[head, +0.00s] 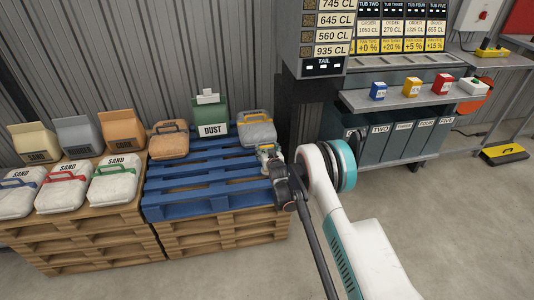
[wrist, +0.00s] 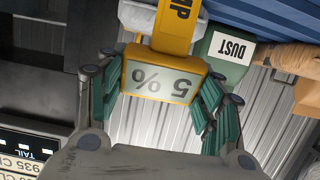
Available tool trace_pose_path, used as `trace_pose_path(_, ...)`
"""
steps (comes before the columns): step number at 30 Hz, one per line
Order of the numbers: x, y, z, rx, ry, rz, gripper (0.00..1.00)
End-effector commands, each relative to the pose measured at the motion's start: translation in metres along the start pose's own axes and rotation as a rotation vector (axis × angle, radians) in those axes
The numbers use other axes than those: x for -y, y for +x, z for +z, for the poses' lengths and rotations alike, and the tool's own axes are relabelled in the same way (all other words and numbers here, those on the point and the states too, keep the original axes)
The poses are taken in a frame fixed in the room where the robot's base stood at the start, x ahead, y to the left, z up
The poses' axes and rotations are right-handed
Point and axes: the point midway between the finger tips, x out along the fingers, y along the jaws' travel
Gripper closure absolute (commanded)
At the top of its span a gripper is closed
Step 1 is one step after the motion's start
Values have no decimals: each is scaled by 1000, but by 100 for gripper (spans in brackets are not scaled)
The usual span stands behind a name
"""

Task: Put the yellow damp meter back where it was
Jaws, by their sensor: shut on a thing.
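The yellow damp meter (wrist: 162,81) is between the fingers of my gripper (wrist: 160,90) in the wrist view. Its grey screen faces the camera and reads "5 %" upside down; its yellow body, with part of a dark label, runs toward the top edge. The fingers are shut on its two sides. In the head view my gripper (head: 268,158) is over the right end of the blue pallet (head: 205,185), in front of a grey and orange bag (head: 258,135). The meter is too small and hidden there to make out clearly.
A green DUST container (head: 210,120) stands at the pallet's back, also in the wrist view (wrist: 230,52). A tan bag (head: 169,143) is left of it. A grey shelf (head: 400,97) with small coloured boxes is at right, above tubs (head: 380,142). The pallet's front slats are bare.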

Motion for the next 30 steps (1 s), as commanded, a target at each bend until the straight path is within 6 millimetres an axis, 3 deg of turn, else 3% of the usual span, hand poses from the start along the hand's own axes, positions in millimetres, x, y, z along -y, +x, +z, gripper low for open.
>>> trace_pose_path(6,0,1,2,-1,0,0,96)
trace_pose_path(7,0,1,3,0,0,0,37)
trace_pose_path(9,0,1,3,0,0,0,21)
trace_pose_path(23,0,-4,2,0,0,0,19)
trace_pose_path(30,0,-42,0,0,0,0,19)
